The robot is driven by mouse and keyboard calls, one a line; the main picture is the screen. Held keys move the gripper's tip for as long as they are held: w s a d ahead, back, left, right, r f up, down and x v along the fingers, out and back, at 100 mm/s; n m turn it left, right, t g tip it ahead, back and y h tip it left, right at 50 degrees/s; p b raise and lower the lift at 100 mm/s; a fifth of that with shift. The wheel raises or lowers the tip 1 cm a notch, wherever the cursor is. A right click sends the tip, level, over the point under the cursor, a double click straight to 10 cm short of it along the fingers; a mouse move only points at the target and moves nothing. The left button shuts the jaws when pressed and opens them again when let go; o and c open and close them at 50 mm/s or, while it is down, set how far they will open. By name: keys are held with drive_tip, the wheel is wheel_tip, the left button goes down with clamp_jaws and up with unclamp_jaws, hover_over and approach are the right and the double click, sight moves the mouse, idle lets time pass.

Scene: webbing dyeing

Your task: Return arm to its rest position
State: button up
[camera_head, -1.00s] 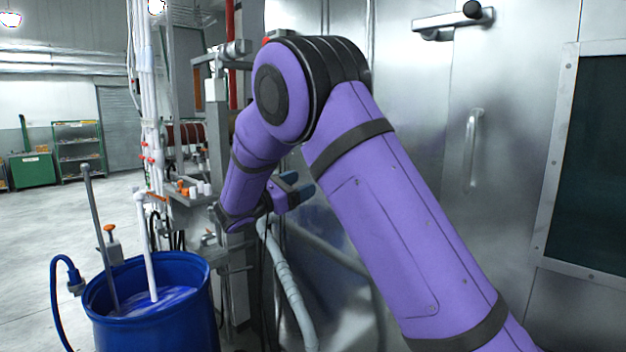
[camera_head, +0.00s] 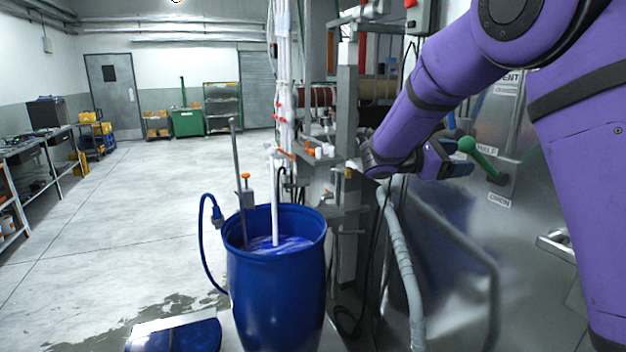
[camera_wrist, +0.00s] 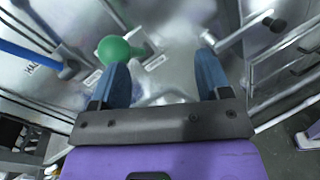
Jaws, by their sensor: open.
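My purple arm reaches across the right side of the head view. My gripper (camera_head: 462,158) is at its end, in front of the steel machine panel. In the wrist view my gripper (camera_wrist: 162,75) shows two blue fingers spread apart with nothing between them. A green-knobbed lever (camera_head: 483,160) on the panel is close to the fingertips in the head view. In the wrist view the green knob (camera_wrist: 114,49) appears beside the left finger. I cannot tell whether they touch.
A blue open drum (camera_head: 277,285) with blue liquid and upright rods stands left of the arm. A grey hose (camera_head: 398,255) runs down beside the steel machine (camera_head: 455,270). A blue lid (camera_head: 185,335) lies at the bottom. The floor (camera_head: 120,240) at left is mostly clear.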

drive_tip(key=s+d+m+g+y, duration=0.1)
drive_tip(key=s+d+m+y, duration=0.15)
drive_tip(key=s+y, duration=0.45)
drive_tip(key=s+d+m+y, duration=0.2)
drive_tip(key=s+m+y, duration=0.15)
drive_tip(key=s, duration=0.85)
drive_tip(key=s+a+m+t+y, duration=0.2)
drive_tip(key=s+a+m+y, duration=0.1)
drive_tip(key=s, duration=0.5)
drive_tip(key=s+a+m+t+y, duration=0.3)
drive_tip(key=s+a+m+y, duration=0.1)
drive_tip(key=s, duration=0.4)
drive_tip(key=shift+s+a+f+m, duration=0.25)
drive_tip(key=shift+a+f+m, duration=0.05)
drive_tip(key=shift+a+m, duration=0.45)
drive_tip(key=shift+d, duration=0.1)
